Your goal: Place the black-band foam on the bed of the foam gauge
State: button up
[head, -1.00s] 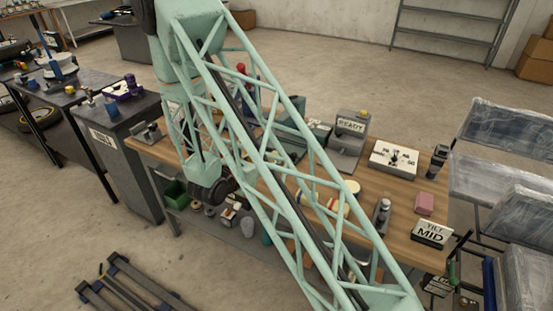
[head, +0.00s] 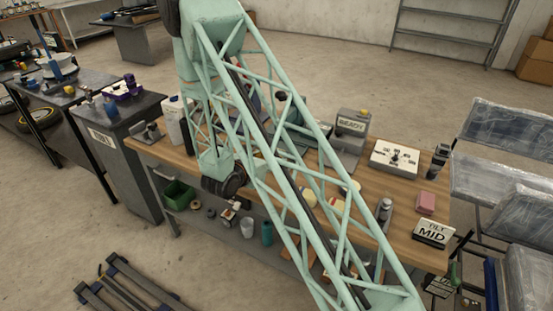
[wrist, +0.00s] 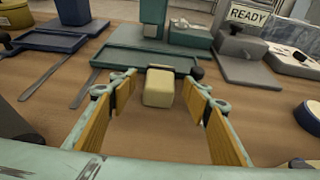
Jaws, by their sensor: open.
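In the wrist view, my gripper (wrist: 160,86) is open, with yellow-padded fingers spread wide to left and right. A pale yellow foam block (wrist: 158,93) sits between and slightly beyond the fingertips, with visible gaps on both sides. A dark strip shows at its far top edge; I cannot tell whether this is its black band. I cannot tell whether the block touches the bed. In the head view, my arm hides this area.
A grey stand with a READY sign (wrist: 249,17) is at the back right. A second blue tray device (wrist: 52,42) is at the back left. A dark-banded round piece (wrist: 309,117) lies at the right.

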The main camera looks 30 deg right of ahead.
dwell(0.5)
jog(key=c, duration=0.9)
jog(key=shift+r, duration=0.15)
jog(key=shift+r+p, duration=0.55)
jog(key=shift+r, duration=1.2)
jog(key=s+a, duration=0.2)
jog(key=s, duration=0.3)
jog(key=s+a, duration=0.2)
jog(key=s, duration=0.3)
jog(key=s+a+r+p, duration=0.1)
jog(key=s+a, duration=0.1)
jog(key=s, duration=0.2)
jog(key=shift+s+r, duration=0.1)
jog(key=shift+s, duration=0.3)
